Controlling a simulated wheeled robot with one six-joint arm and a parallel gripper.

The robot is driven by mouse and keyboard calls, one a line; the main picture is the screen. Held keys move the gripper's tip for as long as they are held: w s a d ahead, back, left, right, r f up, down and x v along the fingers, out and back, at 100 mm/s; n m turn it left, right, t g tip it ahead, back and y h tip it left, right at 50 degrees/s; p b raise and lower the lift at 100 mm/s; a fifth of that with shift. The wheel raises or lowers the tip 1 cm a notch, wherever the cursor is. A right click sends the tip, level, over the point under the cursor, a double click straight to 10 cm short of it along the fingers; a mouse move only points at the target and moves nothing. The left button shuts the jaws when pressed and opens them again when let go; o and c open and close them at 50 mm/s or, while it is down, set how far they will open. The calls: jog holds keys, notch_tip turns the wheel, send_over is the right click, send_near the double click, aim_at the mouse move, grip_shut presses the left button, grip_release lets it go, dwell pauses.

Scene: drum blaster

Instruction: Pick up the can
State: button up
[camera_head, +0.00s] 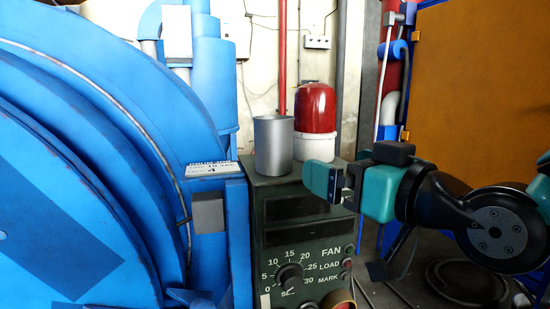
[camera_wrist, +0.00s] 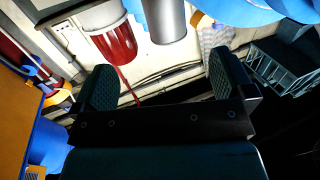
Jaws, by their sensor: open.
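The can (camera_head: 273,146) is a plain grey metal cylinder. It stands upright on top of a dark green control box (camera_head: 303,213), near its left side. My gripper (camera_head: 326,181) is to the right of the can and lower, by the box's upper right edge, apart from the can. In the wrist view, my gripper (camera_wrist: 163,80) has its two fingers spread wide with nothing between them.
A red-domed lamp with a white base (camera_head: 317,143) stands on the box, right behind the can. A big blue drum machine (camera_head: 120,130) fills the left side. An orange panel (camera_head: 475,80) and a red pipe (camera_head: 391,75) are at the right. Space above the can is clear.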

aim_at(285, 151)
jog(key=p+x, duration=1)
jog(key=shift+w+a+r+p, duration=0.1)
jog(key=shift+w+a+p, duration=0.2)
jog(key=shift+p, duration=0.1)
jog(key=p+x, duration=0.3)
jog(key=x, duration=0.1)
jog(key=shift+w+a, duration=0.15)
jog(key=shift+a, duration=0.25)
jog(key=shift+w+a+f, duration=0.2)
jog(key=shift+w, duration=0.05)
jog(key=shift+c, duration=0.5)
jog(key=c, duration=1)
